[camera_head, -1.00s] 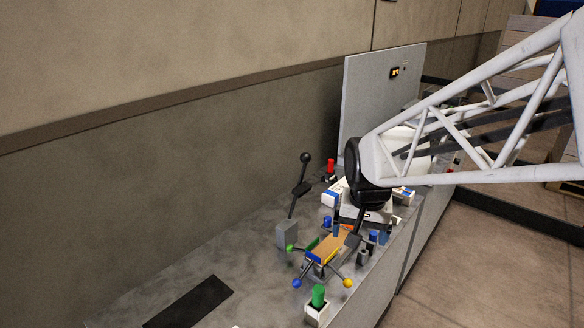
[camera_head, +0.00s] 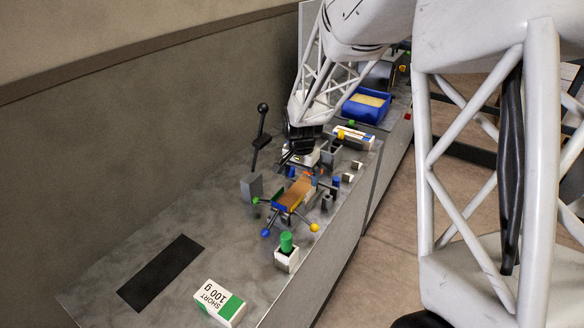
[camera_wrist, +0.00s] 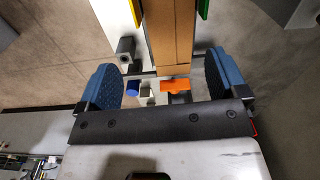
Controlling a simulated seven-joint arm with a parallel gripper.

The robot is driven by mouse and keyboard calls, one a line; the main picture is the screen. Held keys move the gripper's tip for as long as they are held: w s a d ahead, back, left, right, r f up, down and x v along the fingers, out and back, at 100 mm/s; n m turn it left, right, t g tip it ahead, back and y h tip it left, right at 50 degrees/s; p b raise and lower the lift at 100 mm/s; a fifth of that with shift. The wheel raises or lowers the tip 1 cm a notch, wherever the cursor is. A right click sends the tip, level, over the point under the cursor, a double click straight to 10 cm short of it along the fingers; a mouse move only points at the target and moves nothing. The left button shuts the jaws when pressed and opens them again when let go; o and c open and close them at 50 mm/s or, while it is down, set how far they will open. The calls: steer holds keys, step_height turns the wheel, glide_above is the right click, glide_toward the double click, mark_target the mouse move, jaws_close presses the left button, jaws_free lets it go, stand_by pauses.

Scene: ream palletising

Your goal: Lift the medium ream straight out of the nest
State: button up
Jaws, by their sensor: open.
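The nest (camera_head: 277,208) is a small fixture on the bench with green, blue and yellow knobs on rods. A long brown block (camera_head: 295,192) lies in it between coloured side pieces; I cannot read a label, so I cannot tell whether it is the medium ream. My gripper (camera_head: 298,165) is just behind the nest and partly hidden by its own wrist. In the wrist view, its blue-padded fingers (camera_wrist: 160,84) are open and apart, with nothing clamped. The brown block (camera_wrist: 170,38) runs away ahead between them, above an orange tab (camera_wrist: 175,85).
A white ream marked SHORT 100 g (camera_head: 220,302) lies at the front. Another labelled ream (camera_head: 353,138) and a blue tray (camera_head: 366,107) are behind. A green-topped post (camera_head: 287,248) and a black lever (camera_head: 260,140) stand near the nest.

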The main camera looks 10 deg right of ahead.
mark_target(299, 190)
steer(key=shift+w+f+m, duration=0.15)
steer(key=shift+w+f, duration=0.4)
steer(key=shift+f, duration=0.2)
steer(key=shift+w+f+m, duration=0.15)
steer(key=shift+w+f, duration=0.4)
steer(key=shift+f, duration=0.2)
steer(key=shift+f, duration=3.85)
steer(key=c, duration=1.2)
steer(key=o, duration=0.5)
steer(key=shift+c, duration=0.2)
steer(key=c, duration=0.4)
steer(key=shift+o, duration=0.2)
